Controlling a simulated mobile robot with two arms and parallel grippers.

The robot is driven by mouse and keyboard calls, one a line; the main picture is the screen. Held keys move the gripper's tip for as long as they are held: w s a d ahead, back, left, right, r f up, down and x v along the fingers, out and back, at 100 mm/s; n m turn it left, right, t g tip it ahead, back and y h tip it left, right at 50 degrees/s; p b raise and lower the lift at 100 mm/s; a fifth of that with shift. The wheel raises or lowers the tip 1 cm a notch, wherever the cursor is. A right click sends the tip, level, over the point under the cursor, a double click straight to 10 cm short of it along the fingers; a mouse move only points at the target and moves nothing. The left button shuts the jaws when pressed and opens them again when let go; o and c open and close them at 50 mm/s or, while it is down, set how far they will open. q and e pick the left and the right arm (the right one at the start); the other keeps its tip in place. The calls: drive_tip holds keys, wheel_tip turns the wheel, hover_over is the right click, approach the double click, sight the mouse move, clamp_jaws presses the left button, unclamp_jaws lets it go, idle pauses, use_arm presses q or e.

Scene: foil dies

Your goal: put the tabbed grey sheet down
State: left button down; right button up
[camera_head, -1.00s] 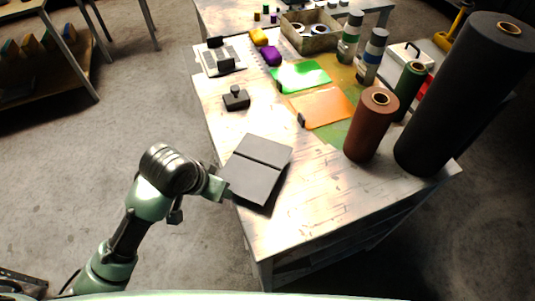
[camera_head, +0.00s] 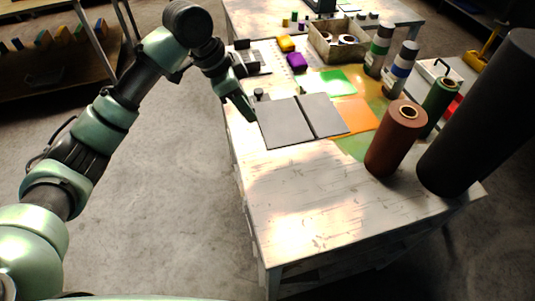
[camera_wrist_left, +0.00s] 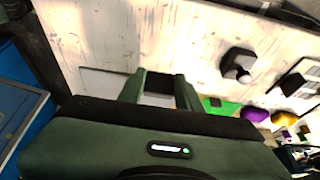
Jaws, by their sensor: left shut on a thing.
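The grey sheet (camera_head: 283,124) is flat and dark grey, with a dark line dividing it into two panels. My left gripper (camera_head: 246,108) is shut at its left edge. The sheet lies roughly level over the back left of the table, overlapping the near part of the orange sheet (camera_head: 357,115) in the picture. I cannot tell whether it touches the table. In the left wrist view, my left gripper's fingers (camera_wrist_left: 160,88) have a dark piece between them, probably the tab. The tab is hidden in the head view. My right gripper is not in view.
The white worn table (camera_head: 300,210) is bare at the front. A brown roll (camera_head: 396,140) and a large black roll (camera_head: 480,115) stand at the right. A black knobbed block (camera_wrist_left: 240,62) is near the gripper.

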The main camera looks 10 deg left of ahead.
use_arm(q)
drive_tip(key=p, duration=0.2)
hover_over(255, 158)
drive_tip(key=a, duration=0.1)
drive_tip(key=f, duration=1.2)
drive_tip(key=shift+s+a+f, duration=0.1)
drive_tip(key=shift+s+a, duration=0.05)
drive_tip(key=shift+s, duration=0.2)
drive_tip(key=shift+f, duration=2.55)
drive_tip(key=c, duration=1)
unclamp_jaws()
drive_tip(key=shift+o, duration=0.2)
drive_tip(key=shift+r, duration=0.1)
drive_tip(key=shift+a+r, duration=0.1)
drive_tip(key=shift+r, duration=0.1)
drive_tip(key=b+v, duration=0.1)
drive_tip(key=v, duration=1)
drive_tip(key=shift+r, duration=0.25)
drive_tip(key=shift+a, duration=0.1)
